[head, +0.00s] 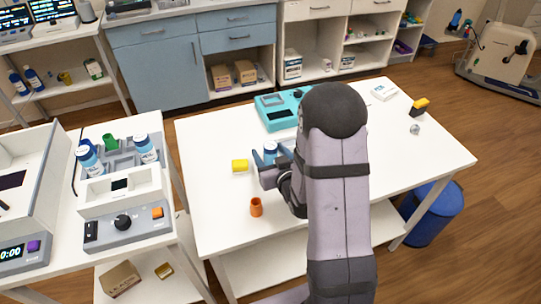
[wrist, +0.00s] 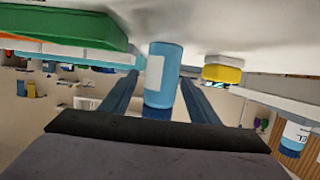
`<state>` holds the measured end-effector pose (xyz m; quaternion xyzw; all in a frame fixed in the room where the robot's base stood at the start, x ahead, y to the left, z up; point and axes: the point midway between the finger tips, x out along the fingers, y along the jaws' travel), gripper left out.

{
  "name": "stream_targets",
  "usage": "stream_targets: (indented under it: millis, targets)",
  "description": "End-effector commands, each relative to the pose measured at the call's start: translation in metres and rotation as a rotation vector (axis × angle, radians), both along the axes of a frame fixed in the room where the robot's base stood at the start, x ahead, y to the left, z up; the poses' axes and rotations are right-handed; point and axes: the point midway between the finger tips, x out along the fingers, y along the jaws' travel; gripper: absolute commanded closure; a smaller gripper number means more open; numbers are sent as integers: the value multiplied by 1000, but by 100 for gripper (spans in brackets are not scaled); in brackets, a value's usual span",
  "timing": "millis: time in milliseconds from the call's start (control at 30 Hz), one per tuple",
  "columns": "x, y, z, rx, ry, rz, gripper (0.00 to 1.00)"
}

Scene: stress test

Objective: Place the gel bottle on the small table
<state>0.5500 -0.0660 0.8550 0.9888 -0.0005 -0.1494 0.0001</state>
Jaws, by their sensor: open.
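A blue bottle (head: 270,148) stands near the middle of the white table (head: 210,200) in the head view. I take it for the gel bottle, though its label is too small to read. My gripper (head: 270,160) is open around this bottle, partly hidden by its own fingers and wrist. In the wrist view, which looks upside down, the blue bottle (wrist: 163,75) with a pale label shows between the two spread fingers (wrist: 158,98). Whether the fingers touch it I cannot tell.
A teal device (head: 275,112) sits behind. On the left table, a rack (head: 120,160) holds two more blue bottles.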

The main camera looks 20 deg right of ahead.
Motion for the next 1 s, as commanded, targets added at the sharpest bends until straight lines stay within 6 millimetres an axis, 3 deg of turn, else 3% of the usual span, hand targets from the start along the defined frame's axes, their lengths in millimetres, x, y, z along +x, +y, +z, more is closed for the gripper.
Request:
stream_targets:
  millis: [200,533,567,733,800,1000]
  targets:
    - [22,1,-6,1,1,2,44]
    - [27,0,-8,0,0,0,44]
    - [27,0,-8,0,0,0,47]
    - [27,0,-8,0,0,1,87]
    - [27,0,-7,0,-1,0,95]
    - [27,0,-7,0,-1,1,95]
